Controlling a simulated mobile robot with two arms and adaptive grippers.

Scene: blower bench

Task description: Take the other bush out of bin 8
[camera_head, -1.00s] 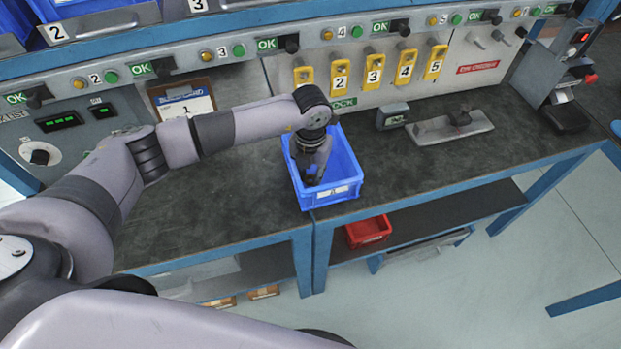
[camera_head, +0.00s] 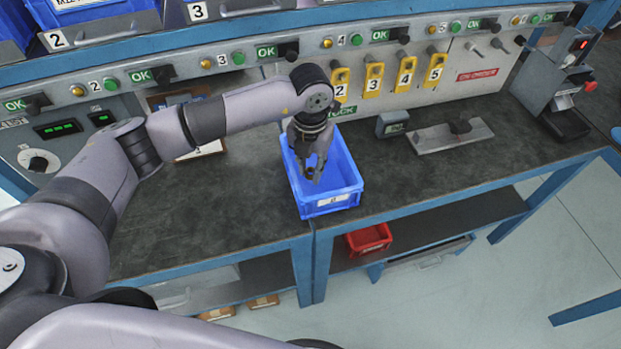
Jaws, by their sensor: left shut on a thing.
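A blue bin (camera_head: 341,172) stands on the dark bench top near its front edge, with a white label on its front wall. I cannot read a number on that label. The bin's floor is partly covered by the gripper. My right gripper is not in view.
A grey fixture with a flat plate (camera_head: 453,136) lies right of the bin. Yellow numbered tags (camera_head: 373,80) hang on the panel behind. A red bin (camera_head: 369,239) sits on the shelf below.

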